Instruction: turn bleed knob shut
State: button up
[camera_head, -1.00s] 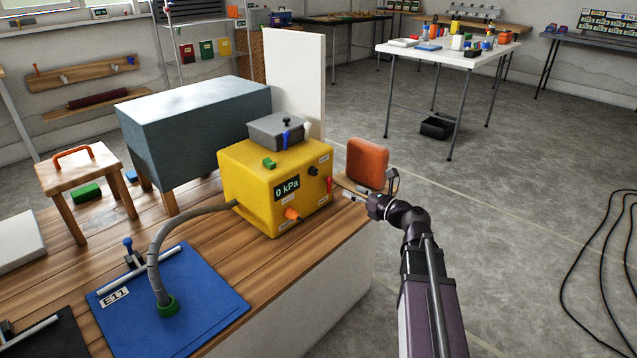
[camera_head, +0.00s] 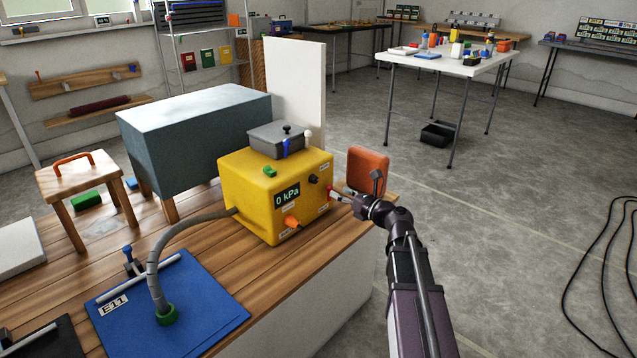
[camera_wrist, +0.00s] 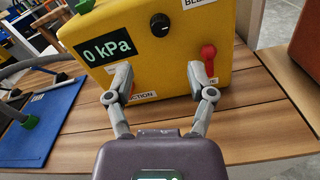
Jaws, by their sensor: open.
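The yellow box (camera_head: 250,205) shows "0 kPa" on its display (camera_wrist: 105,48). A black round knob (camera_wrist: 160,25) with a white mark is on its front, and it also shows in the head view (camera_head: 313,179). A label starting "BLE" (camera_wrist: 203,3) is up and right of this knob, cut off by the frame edge. My gripper (camera_wrist: 160,70) is open and empty, its fingertips in front of the box face, below the black knob. The right fingertip is close beside a red lever (camera_wrist: 208,56); I cannot tell whether they touch. An orange knob (camera_head: 291,220) is lower on the front.
A grey lidded container (camera_head: 275,142) stands on the box. An orange block (camera_head: 368,168) is just behind my gripper. A grey hose (camera_head: 165,235) runs from the box to a blue plate (camera_head: 215,310). Bare wooden tabletop (camera_head: 260,275) lies before the box.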

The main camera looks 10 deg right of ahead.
aim_at(316, 181)
jog(key=x, duration=0.9)
jog(key=shift+c, duration=0.2)
grip_shut()
